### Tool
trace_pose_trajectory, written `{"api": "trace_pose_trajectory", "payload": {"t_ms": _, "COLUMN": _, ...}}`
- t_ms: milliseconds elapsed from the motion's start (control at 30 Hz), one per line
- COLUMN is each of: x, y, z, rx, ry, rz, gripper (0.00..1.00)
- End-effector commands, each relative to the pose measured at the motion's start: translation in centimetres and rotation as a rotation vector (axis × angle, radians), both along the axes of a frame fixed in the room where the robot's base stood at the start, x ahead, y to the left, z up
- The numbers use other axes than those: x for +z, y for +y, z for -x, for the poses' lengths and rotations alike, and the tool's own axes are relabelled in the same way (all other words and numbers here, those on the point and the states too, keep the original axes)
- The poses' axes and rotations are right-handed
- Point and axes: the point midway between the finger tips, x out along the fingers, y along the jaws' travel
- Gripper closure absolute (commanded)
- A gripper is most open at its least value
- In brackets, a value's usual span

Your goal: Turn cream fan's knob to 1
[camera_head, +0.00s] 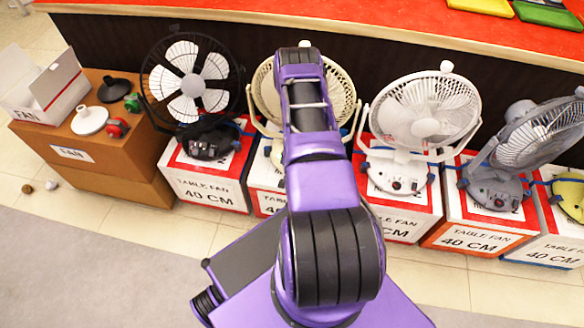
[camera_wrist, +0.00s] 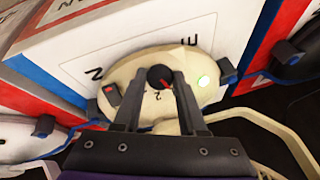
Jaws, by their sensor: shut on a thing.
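The cream fan (camera_head: 262,95) stands on a box in the head view, mostly hidden behind my purple arm. A number 2 is printed by the knob; other markings are hidden or too small to read. My gripper (camera_wrist: 163,80) is shut on the knob, with a dark finger on each side of it. In the head view the gripper is hidden by the arm.
A black fan (camera_head: 185,85) stands to the left. A white fan (camera_head: 420,112) and a grey fan (camera_head: 530,140) stand to the right, all close together on boxes. A brown box (camera_head: 110,140) is at far left. A red counter (camera_head: 400,22) runs behind.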

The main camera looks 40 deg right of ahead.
Motion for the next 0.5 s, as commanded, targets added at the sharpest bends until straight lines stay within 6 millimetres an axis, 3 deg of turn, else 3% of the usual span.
{"api": "trace_pose_trajectory", "payload": {"t_ms": 400, "x": 0.08, "y": -0.13, "z": -0.12, "rx": -0.005, "ry": -0.007, "rz": 0.0, "gripper": 1.0}}
{"api": "trace_pose_trajectory", "payload": {"t_ms": 433, "x": 0.08, "y": -0.14, "z": -0.13, "rx": -0.005, "ry": -0.007, "rz": 0.0, "gripper": 0.54}}
{"api": "trace_pose_trajectory", "payload": {"t_ms": 500, "x": 0.07, "y": -0.13, "z": -0.11, "rx": -0.005, "ry": -0.007, "rz": 0.0, "gripper": 0.41}}
